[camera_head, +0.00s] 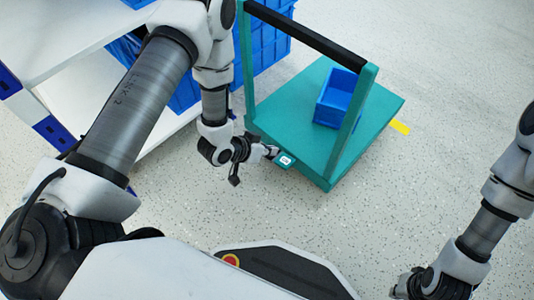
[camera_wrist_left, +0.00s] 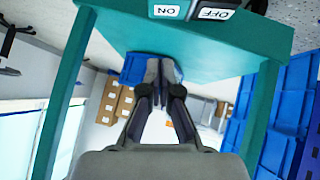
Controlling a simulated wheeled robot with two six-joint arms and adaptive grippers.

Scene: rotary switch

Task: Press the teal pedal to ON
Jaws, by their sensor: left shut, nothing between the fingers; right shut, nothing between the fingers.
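The teal pedal (camera_head: 286,161) sticks out from the near-left edge of the teal cart platform (camera_head: 318,172) in the head view. In the left wrist view the ON label (camera_wrist_left: 165,10) and the OFF label (camera_wrist_left: 215,10) show upside down at the top, cut by the frame edge. My left gripper (camera_head: 272,152) is shut and empty, with its tips right beside the pedal; I cannot tell whether they touch. It also shows in the left wrist view (camera_wrist_left: 160,66). My right gripper (camera_head: 399,291) is shut at the bottom edge, away from the cart and partly cut off.
A blue bin (camera_head: 337,98) sits on the cart, by the upright frame with its black handle bar (camera_head: 308,35). A white shelf (camera_head: 60,52) and stacked blue crates (camera_head: 262,50) stand behind on the left.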

